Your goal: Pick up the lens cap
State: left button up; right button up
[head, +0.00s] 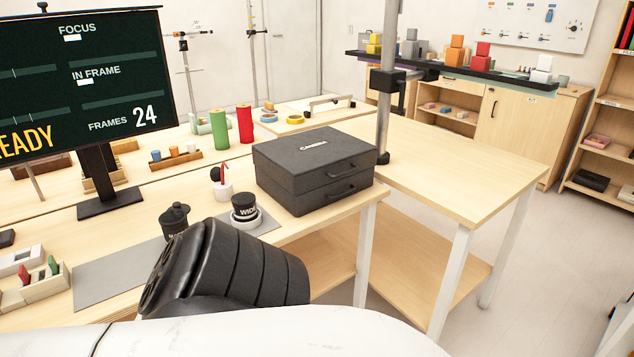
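I cannot clearly pick out a lens cap. A short black cylinder labelled "WIDE" (244,207) sits on a white round base on the table. Left of it stands a black piece with a knobbed top (175,217); its lower part and label are partly hidden by a large black ribbed part in the foreground, which looks like my own arm. A small dark flat item (7,238) lies at the left edge, too small to identify. Neither gripper is in view.
A black case labelled "CAMERA" (312,168) stands right of the cylinder. A grey mat (115,272) lies at front left, beside a wooden tray (42,292). A monitor (80,88) stands behind. A pole (386,110) carries a block shelf (452,72). The right tabletop (465,165) is clear.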

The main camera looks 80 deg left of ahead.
aim_at(176, 205)
jog(key=i, duration=0.15)
jog(key=u, duration=1.35)
